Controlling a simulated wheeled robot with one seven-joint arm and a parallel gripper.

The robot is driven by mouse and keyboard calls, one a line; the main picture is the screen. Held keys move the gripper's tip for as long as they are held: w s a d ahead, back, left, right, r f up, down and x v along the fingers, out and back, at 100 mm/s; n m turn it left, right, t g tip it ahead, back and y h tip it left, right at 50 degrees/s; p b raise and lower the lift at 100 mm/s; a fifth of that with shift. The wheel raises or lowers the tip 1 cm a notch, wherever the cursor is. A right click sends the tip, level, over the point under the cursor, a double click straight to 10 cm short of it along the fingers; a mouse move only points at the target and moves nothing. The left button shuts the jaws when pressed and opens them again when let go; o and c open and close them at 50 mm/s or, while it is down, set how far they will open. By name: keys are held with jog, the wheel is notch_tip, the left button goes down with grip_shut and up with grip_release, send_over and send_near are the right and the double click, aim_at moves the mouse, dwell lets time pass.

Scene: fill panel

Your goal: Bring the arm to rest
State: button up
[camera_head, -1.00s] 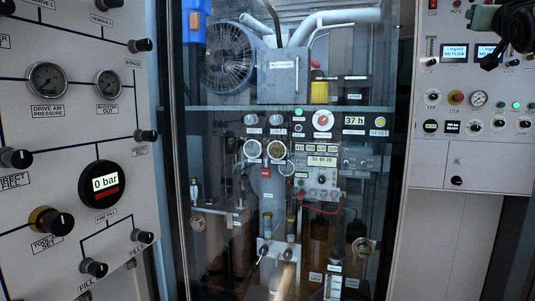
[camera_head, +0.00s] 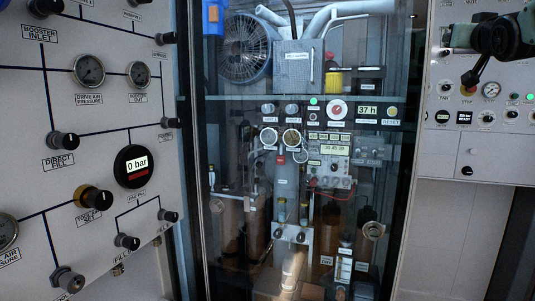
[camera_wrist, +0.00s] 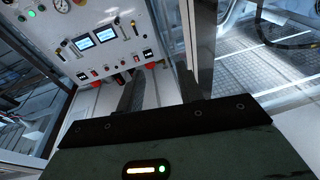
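My gripper (camera_head: 478,70) shows at the upper right of the head view, dark, in front of the right-hand panel and apart from it. In the wrist view its two dark fingers (camera_wrist: 165,92) stand well apart with a gap between them. Nothing is held between them. The fingertips touch nothing that I can see.
A left panel (camera_head: 60,125) carries gauges, knobs and a 0 bar display (camera_head: 136,165). A glass-fronted cabinet (camera_head: 300,180) with cylinders and a fan stands in the middle. The right panel (camera_head: 455,150) has gauges and buttons. The wrist view shows metal tread flooring (camera_wrist: 240,65).

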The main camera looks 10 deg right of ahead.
jog(key=w+a+f+n+g+y, duration=0.2)
jog(key=a+f+y, duration=0.1)
jog(key=a+f, duration=0.5)
jog(key=w+a+f+n+g+y, duration=0.1)
jog(key=w+a+f+g+y, duration=0.15)
jog(key=a+f, duration=0.6)
jog(key=s+a+f+n+g+y, duration=0.3)
jog(key=s+a+f+y, duration=0.1)
jog(key=a+f, duration=0.8)
jog(key=s+a+f+n+g+y, duration=0.1)
jog(key=s+a+f+n+g, duration=0.4)
jog(key=s+a+f, duration=0.9)
jog(key=s+f+n+g, duration=0.1)
jog(key=s+f+g, duration=0.1)
jog(key=s, duration=0.6)
jog(key=s+f+n+g+h, duration=0.1)
jog(key=s+f+g, duration=0.2)
jog(key=s, duration=0.4)
jog(key=shift+s+g, duration=0.35)
jog(key=shift+r+h, duration=0.1)
jog(key=shift+h, duration=0.15)
